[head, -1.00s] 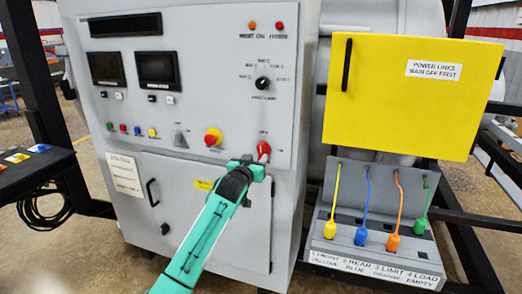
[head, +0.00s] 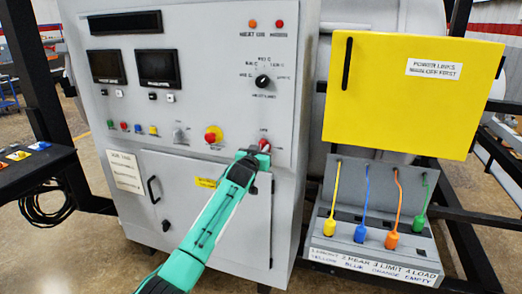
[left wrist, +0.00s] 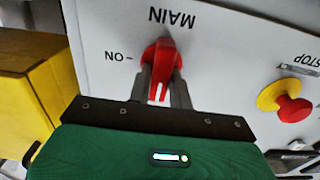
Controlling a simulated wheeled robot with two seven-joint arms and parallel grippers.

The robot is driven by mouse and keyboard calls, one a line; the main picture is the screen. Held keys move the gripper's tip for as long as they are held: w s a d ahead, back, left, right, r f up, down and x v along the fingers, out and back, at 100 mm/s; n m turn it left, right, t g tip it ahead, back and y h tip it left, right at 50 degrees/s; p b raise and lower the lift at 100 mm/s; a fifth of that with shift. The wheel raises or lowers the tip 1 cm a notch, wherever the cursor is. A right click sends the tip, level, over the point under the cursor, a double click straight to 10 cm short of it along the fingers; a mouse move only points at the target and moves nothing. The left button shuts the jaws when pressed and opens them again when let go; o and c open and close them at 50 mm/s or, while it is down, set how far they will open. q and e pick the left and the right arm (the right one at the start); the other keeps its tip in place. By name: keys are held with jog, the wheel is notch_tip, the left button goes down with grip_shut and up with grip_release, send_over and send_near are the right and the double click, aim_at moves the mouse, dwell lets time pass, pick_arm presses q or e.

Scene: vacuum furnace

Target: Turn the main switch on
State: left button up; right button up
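The main switch is a red knob (head: 264,145) on the grey furnace panel, low at its right side. In the left wrist view the red knob (left wrist: 161,58) has a white mark on its end nearest the gripper body. The upside-down label MAIN is above it and ON is to its left. My left gripper (left wrist: 163,88) has one finger on each side of the knob's grip, closed against it as far as I can see. In the head view my left gripper (head: 255,155) reaches up to the knob and hides its lower part. My right gripper is not in view.
A red and yellow stop button (head: 213,135) is left of the switch. A rotary selector (head: 262,81) is above. A yellow cover box (head: 400,130) and a link stand (head: 345,225) with coloured plugs stand to the right. A cabinet door handle (head: 152,190) sticks out below.

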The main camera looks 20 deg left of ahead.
pick_arm(q)
jog(key=c, duration=0.3)
grip_shut()
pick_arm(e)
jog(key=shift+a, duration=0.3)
